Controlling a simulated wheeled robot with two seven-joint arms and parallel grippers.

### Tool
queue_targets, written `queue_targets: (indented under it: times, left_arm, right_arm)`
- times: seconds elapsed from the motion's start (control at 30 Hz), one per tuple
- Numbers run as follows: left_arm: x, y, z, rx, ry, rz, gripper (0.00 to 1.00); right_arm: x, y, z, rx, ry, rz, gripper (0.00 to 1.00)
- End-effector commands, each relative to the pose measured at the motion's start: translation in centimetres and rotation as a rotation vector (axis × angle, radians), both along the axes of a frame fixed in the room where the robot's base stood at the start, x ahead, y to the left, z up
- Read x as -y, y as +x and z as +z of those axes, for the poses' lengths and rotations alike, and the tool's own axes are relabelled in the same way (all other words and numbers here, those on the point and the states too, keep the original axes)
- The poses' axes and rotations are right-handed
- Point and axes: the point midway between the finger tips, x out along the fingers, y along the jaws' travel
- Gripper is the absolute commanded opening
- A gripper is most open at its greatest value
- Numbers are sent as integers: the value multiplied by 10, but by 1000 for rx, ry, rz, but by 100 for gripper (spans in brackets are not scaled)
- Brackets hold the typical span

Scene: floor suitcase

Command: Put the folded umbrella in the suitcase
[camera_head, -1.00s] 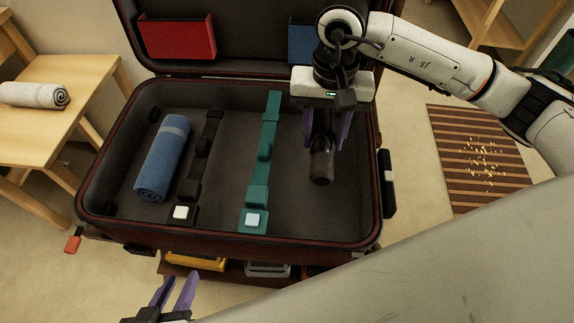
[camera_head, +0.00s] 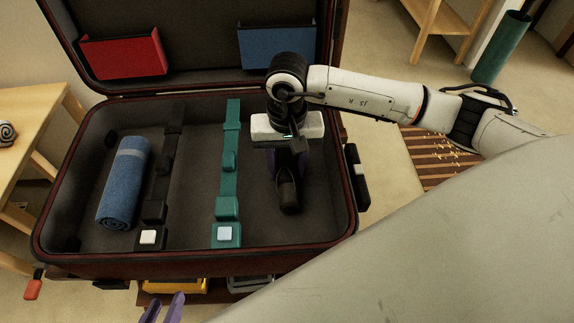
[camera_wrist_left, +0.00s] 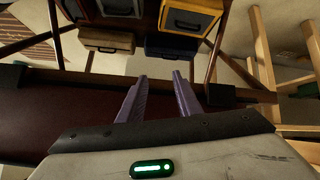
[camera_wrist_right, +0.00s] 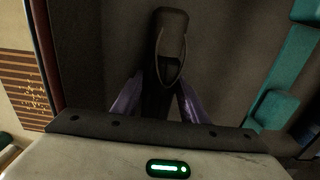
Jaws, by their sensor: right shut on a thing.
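The folded umbrella (camera_head: 289,196) is dark and short, with a wrist loop that shows in the right wrist view (camera_wrist_right: 171,30). My right gripper (camera_head: 289,172) is shut on it, inside the right section of the open suitcase (camera_head: 195,268). The fingers (camera_wrist_right: 153,105) lie on both sides of the umbrella in the right wrist view. I cannot tell whether the umbrella touches the suitcase floor. My left gripper (camera_head: 164,306) is open and empty in front of the suitcase; its two fingers stand apart in the left wrist view (camera_wrist_left: 160,98).
A rolled blue towel (camera_head: 123,184) lies in the suitcase's left section. A black strap (camera_head: 158,190) and a teal strap (camera_head: 229,165) run across its floor. Red (camera_head: 123,54) and blue (camera_head: 277,47) pockets are on the lid. A wooden bench (camera_head: 40,105) stands at left.

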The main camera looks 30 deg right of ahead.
Motion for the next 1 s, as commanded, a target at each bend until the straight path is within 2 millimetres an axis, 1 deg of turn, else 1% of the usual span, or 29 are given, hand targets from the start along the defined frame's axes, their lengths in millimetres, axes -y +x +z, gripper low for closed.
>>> queue_targets:
  times: [0.07, 0.1, 0.2, 0.47, 0.6, 0.67, 0.73, 0.8, 1.0]
  left_arm:
    - [0, -2, -5, -8, 1, -3, 31]
    - [0, -2, -5, -15, 2, -6, 31]
    - [0, -3, -5, -18, 4, -7, 31]
    - [0, -2, -4, -14, 4, -5, 31]
    - [-3, 1, 4, 4, 5, 4, 31]
    - [-5, 2, 7, 16, 6, 9, 31]
    - [-7, 3, 11, 25, 7, 15, 31]
    - [-10, -7, 7, 19, 7, 27, 31]
    - [-13, -10, 13, 37, 6, 41, 31]
  right_arm:
    - [0, 0, -3, 1, 0, 0, 4]
    - [0, 0, -3, 0, 0, 0, 43]
    - [0, 0, -2, 0, 0, 0, 58]
    - [0, 0, -2, 0, 0, 0, 58]
    - [0, 1, 6, 1, 0, 0, 58]
    - [0, 1, 14, 4, 0, 0, 58]
    - [0, 1, 28, 4, 0, 1, 58]
    - [0, 2, 44, 6, 1, 0, 58]
    - [0, 1, 87, 4, 0, -1, 58]
